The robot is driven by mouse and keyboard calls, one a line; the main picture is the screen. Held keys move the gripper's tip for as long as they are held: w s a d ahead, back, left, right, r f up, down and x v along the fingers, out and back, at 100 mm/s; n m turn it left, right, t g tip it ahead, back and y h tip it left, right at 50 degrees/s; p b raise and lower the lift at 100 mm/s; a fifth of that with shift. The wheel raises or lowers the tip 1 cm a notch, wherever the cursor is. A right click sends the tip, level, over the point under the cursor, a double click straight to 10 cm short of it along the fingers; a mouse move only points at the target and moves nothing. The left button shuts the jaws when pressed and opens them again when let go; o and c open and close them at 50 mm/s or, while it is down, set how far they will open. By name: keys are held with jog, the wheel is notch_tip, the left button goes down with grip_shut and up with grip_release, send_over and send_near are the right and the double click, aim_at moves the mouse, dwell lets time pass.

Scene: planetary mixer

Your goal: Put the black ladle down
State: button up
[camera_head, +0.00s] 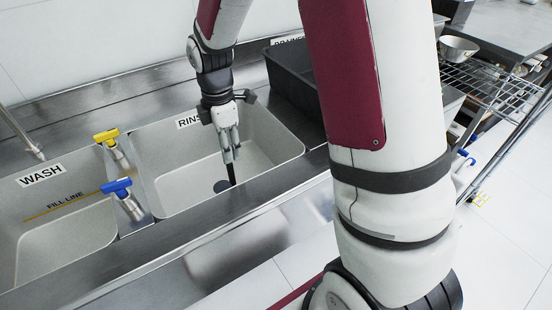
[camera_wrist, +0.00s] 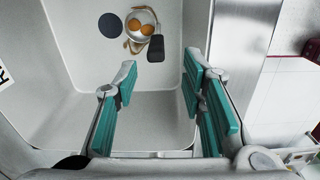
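The black ladle (camera_head: 231,173) shows in the head view as a thin dark shape just below my fingertips, in the sink labelled RINSE (camera_head: 290,140). In the wrist view the dark piece that seems to be its handle (camera_wrist: 156,49) lies beyond the gap between my fingers and touches neither. My gripper (camera_wrist: 161,66) is open, pointing down into the sink; its two teal-padded fingers stand apart with nothing between them. It also shows in the head view (camera_head: 231,155). I cannot tell whether the ladle rests on the sink floor.
A round dark drain (camera_wrist: 110,25) is in the sink floor. Beside the handle is a pale round item with two orange discs (camera_wrist: 140,27), hard to identify. The WASH sink (camera_head: 70,225) is left, with yellow (camera_head: 106,136) and blue (camera_head: 117,186) valve handles between. A dark basin (camera_head: 290,75) stands behind.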

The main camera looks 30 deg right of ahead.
jog(key=s+r+m+t, duration=0.1)
jog(key=s+r+m, duration=0.7)
jog(key=s+r, duration=0.4)
jog(key=s+r+m+t, duration=0.1)
jog(key=s+r+m, duration=0.1)
jog(key=s+m, duration=0.2)
jog(key=s+r+m+t, duration=0.1)
jog(key=s+r+m, duration=0.2)
jog(key=s, duration=0.8)
jog(key=shift+s+d+m, duration=0.25)
jog(key=shift+d+m, duration=0.15)
jog(key=shift+m, duration=0.8)
